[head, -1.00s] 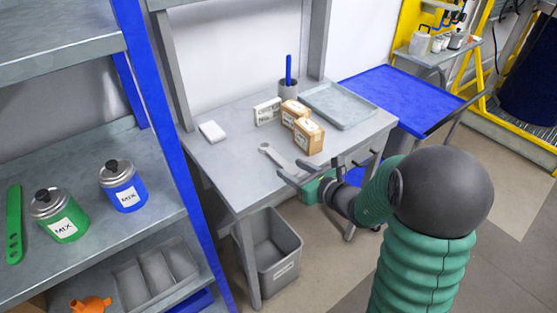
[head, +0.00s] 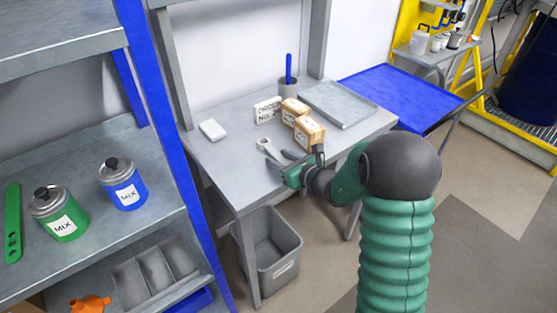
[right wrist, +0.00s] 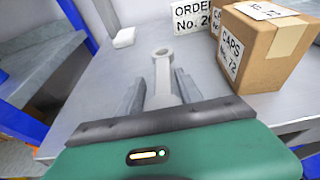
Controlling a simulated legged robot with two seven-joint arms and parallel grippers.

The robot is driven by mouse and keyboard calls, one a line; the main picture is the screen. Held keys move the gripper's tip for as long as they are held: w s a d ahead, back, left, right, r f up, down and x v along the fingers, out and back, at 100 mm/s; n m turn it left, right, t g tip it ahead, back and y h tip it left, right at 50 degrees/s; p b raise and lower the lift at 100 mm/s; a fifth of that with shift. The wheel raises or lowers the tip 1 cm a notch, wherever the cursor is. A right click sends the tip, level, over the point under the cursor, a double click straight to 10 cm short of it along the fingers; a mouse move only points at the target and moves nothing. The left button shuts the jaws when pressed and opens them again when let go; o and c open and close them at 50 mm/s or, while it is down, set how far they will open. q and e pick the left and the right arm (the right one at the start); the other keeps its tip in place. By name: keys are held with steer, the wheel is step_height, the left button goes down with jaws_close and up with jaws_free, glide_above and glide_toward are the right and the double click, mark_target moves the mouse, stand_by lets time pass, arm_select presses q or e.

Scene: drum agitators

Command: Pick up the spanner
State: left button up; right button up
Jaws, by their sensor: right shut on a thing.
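The spanner (head: 268,147) is light grey and lies on the grey workbench (head: 225,160), with its ring end toward the back left. My right gripper (head: 287,160) is at the bench's front part, with its fingers on either side of the spanner's shaft. In the right wrist view the spanner (right wrist: 163,75) runs between the two fingers (right wrist: 162,92), ring end pointing away. The near end of the spanner is hidden by my gripper's body. My left gripper is in neither view.
Two cardboard boxes (head: 308,132) stand just right of the spanner; one labelled CAPS is close in the right wrist view (right wrist: 262,50). A grey tray (head: 365,115), a pen cup (head: 288,88) and a white block (head: 212,130) are also on the bench. A grey bin (head: 297,242) stands below.

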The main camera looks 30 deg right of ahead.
mark_target(283, 160)
steer(key=shift+s+d+f, duration=0.1)
steer(key=shift+d+f, duration=0.05)
steer(key=shift+d, duration=0.4)
jaws_close()
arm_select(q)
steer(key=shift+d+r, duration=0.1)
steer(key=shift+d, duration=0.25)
arm_select(e)
steer(key=shift+a, duration=0.1)
steer(key=shift+a, duration=0.1)
